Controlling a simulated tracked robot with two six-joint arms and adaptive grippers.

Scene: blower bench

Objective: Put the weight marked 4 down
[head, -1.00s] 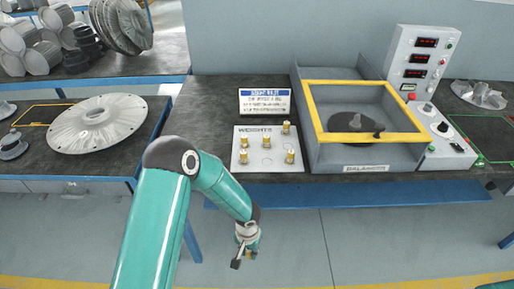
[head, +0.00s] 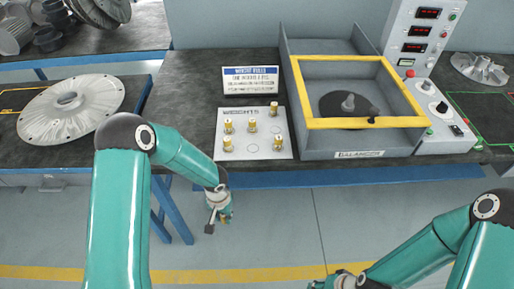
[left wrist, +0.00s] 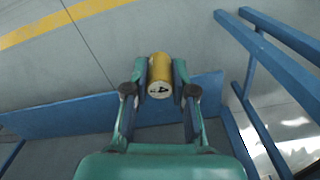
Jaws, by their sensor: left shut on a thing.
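My left gripper (head: 221,217) is shut on the brass-yellow weight marked 4 (left wrist: 161,73), in front of the bench edge and above the floor. In the left wrist view the weight sits between the two fingers (left wrist: 160,90), its end with the black 4 facing the camera. The white weights board (head: 252,133) lies on the bench behind the gripper, holding several brass weights and showing one empty spot at its front middle. My right gripper (head: 335,281) shows only partly at the bottom edge, and its fingers cannot be made out.
The balancer (head: 360,154), with a yellow-framed cover, stands right of the board. A sign (head: 251,80) stands behind the board. A large grey disc (head: 45,120) lies on the left table. A blue rail runs under the bench front. Dark bench top left of the board is clear.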

